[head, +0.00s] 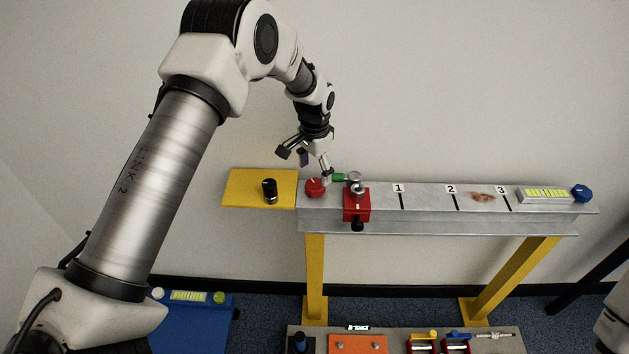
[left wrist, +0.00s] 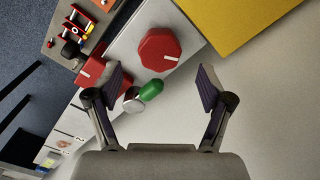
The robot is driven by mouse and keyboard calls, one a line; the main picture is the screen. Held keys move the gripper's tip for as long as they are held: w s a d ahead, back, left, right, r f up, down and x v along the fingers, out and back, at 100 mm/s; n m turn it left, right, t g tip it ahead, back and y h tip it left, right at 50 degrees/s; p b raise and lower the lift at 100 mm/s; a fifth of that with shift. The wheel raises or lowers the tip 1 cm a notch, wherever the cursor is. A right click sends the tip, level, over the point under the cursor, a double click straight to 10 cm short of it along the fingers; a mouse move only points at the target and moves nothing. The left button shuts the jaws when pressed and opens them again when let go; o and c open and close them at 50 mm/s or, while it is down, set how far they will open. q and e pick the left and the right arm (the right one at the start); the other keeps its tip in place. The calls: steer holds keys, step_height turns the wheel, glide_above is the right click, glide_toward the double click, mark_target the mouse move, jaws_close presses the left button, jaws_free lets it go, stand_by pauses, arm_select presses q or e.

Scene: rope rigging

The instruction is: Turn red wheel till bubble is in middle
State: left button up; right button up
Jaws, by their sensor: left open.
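The red wheel (head: 315,187) is a knob with a white mark at the left end of the grey beam (head: 430,222). It also shows in the left wrist view (left wrist: 160,48), ahead of the fingers. My left gripper (left wrist: 160,75) is open and empty, its fingers spread to either side of the wheel's near edge in that view. In the head view the gripper (head: 322,168) hangs just above the wheel; contact cannot be told. A level vial (head: 545,194) sits at the beam's right end; its bubble is too small to make out. My right gripper is out of view.
A red clamp (head: 356,203) with a metal shackle and green pin (head: 338,178) stands close right of the wheel. A yellow plate (head: 245,189) with a black knob (head: 269,190) is at left. A blue wheel (head: 581,193) is beside the vial.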

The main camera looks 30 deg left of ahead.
mark_target(315, 185)
arm_select(q)
step_height(315, 185, up, 7)
stand_by(0.5)
